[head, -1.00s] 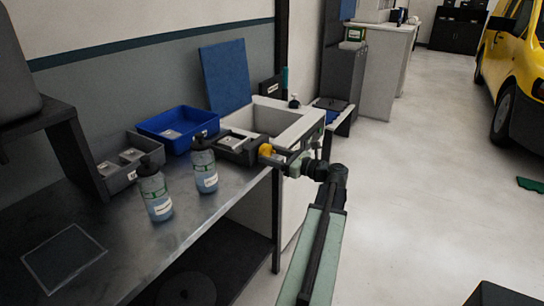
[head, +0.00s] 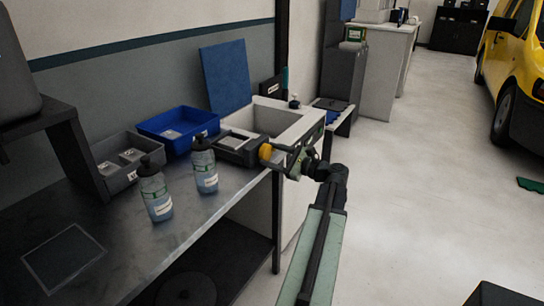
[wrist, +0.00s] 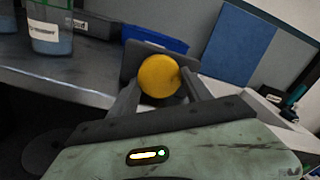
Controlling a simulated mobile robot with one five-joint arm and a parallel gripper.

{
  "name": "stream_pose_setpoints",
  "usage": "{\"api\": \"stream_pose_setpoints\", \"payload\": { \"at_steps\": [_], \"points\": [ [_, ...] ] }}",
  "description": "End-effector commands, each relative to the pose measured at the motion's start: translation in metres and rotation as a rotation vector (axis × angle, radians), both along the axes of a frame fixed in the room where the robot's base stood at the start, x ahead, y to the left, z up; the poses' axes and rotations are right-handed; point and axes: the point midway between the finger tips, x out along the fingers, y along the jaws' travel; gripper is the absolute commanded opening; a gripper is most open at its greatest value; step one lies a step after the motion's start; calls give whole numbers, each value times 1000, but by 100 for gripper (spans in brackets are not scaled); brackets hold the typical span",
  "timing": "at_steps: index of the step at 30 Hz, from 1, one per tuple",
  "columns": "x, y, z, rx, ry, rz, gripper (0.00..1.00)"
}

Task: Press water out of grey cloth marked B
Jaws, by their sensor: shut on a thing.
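A dark press-like frame (head: 252,157) stands at the right end of the bench, beside the sink. A pale grey piece (head: 236,141) lies in it, perhaps a cloth; no letter B is readable. A round yellow knob (head: 265,152) is at the frame's right side. My gripper (head: 274,153) reaches it from the right and is shut on the knob. In the wrist view the yellow knob (wrist: 158,76) sits between my two fingers, with a dark plate behind it. The knob hides part of the frame.
Two spray bottles (head: 155,191) (head: 204,166) stand on the bench left of the frame. A blue bin (head: 177,126) and a grey bin (head: 127,160) hold pale labelled pieces. A sink (head: 290,125) is behind my gripper. The bench front-left is mostly clear, with a square outline.

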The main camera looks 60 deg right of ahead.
Motion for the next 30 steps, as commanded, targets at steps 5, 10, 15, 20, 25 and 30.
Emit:
{"api": "stream_pose_setpoints", "payload": {
  "at_steps": [5, 10, 15, 20, 25, 30],
  "points": [
    [0, 0, 0, -20, 1, 1, 16],
    [0, 0, 0, -22, 1, 1, 16],
    [-1, 0, 0, -21, 1, 0, 60],
    [-1, 0, 0, -21, 1, -1, 79],
    [-1, 0, 0, -18, 1, -1, 79],
    [-1, 0, 0, 84, 0, -1, 79]
  ]
}}
